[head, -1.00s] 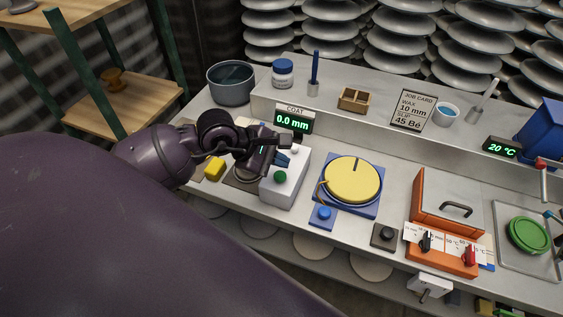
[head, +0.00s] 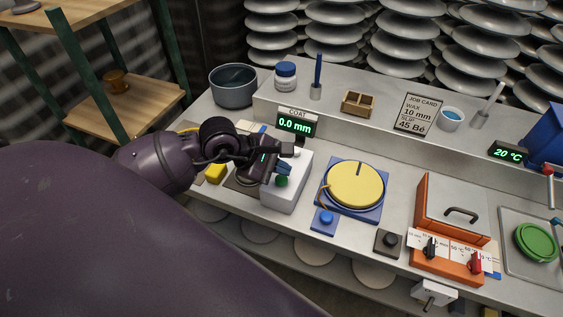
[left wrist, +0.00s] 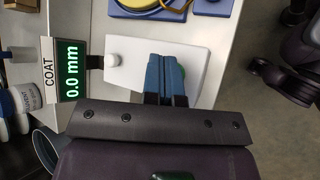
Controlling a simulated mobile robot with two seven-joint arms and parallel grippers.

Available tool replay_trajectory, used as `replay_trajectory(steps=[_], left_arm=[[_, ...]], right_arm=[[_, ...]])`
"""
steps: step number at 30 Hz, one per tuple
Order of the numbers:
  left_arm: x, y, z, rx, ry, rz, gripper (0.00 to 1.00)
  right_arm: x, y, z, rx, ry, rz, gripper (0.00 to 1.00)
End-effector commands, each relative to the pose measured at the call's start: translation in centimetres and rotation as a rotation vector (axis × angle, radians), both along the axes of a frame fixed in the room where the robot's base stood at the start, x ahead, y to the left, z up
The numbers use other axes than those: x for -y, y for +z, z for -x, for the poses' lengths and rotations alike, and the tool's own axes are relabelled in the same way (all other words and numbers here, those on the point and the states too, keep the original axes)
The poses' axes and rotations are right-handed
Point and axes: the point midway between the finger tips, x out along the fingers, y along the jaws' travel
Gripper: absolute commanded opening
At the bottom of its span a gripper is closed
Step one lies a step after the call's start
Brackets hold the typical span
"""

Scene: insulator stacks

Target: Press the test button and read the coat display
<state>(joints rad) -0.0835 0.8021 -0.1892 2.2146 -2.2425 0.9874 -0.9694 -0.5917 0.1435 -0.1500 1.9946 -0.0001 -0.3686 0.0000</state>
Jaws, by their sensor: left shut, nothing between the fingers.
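The white test box (head: 294,190) stands on the bench with a green button (head: 281,181) on its top. It also shows in the left wrist view (left wrist: 195,50), where the green button is mostly hidden behind my fingers. The coat display (head: 296,124) stands behind the box and reads 0.0 mm in green; the left wrist view shows the same reading on it (left wrist: 70,70). My left gripper (head: 284,169) is shut and empty, its blue fingertips over the box right by the green button. I cannot tell whether they touch it. My right gripper is not in view.
A yellow turntable (head: 356,185) and a blue button (head: 325,217) are right of the box. An orange heater box (head: 447,268) stands farther right. A raised shelf with a job card (head: 417,114) runs behind.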

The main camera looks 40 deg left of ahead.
Motion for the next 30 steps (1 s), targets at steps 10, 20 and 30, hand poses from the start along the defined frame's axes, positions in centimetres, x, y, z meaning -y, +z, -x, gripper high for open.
replay_trajectory(steps=[10,20,30], left_arm=[[0.0,0.0,0.0,0.000,0.000,0.000,0.00],[0.0,0.0,0.0,0.000,0.000,0.000,0.00],[0.0,0.0,0.0,0.000,0.000,0.000,0.00]], right_arm=[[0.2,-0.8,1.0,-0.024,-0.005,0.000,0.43],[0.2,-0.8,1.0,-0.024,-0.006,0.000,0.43],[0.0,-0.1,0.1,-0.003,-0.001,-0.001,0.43]])
